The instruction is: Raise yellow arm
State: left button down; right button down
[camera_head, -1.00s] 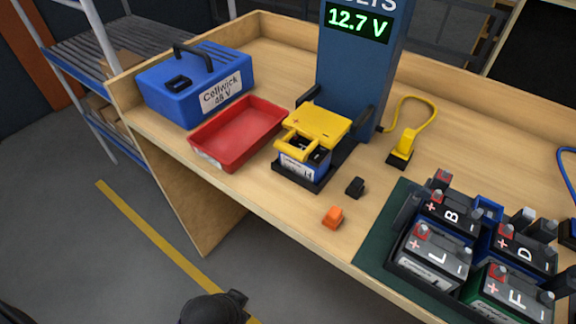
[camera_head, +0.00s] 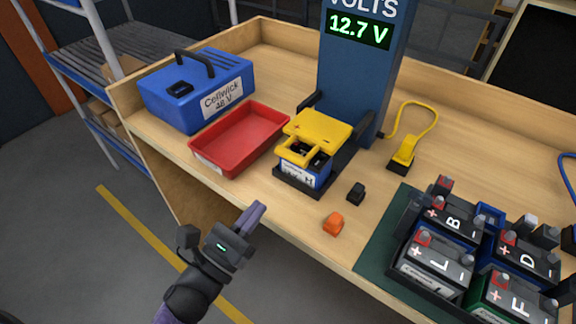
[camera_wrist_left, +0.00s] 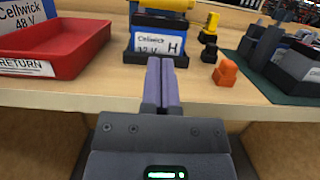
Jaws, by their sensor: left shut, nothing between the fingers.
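The yellow arm (camera_head: 319,131) lies lowered, roughly level, over the top of a blue-and-white battery marked H (camera_head: 303,170). The battery sits in the dark cradle of a blue tester (camera_head: 359,75) whose display reads 12.7 V. In the left wrist view the battery (camera_wrist_left: 158,40) stands straight beyond the fingertips, with the yellow arm (camera_wrist_left: 166,5) cut off by the top edge. My left gripper (camera_head: 256,208) is shut and empty, in front of the bench edge, below and left of the battery, apart from it. My right gripper is not in view.
A red tray (camera_head: 240,138) and a blue Cellwick case (camera_head: 197,88) stand left of the tester. An orange cap (camera_head: 333,223) and a black cap (camera_head: 356,192) lie in front. A yellow clamp (camera_head: 403,152) and several batteries in a rack (camera_head: 425,287) are to the right.

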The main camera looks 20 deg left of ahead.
pick_arm(q)
send_near(311, 138)
jog(key=w, duration=0.4)
jog(key=shift+d+f+p, duration=0.3)
jog(key=shift+f+p, duration=0.05)
jog(key=shift+f, duration=0.05)
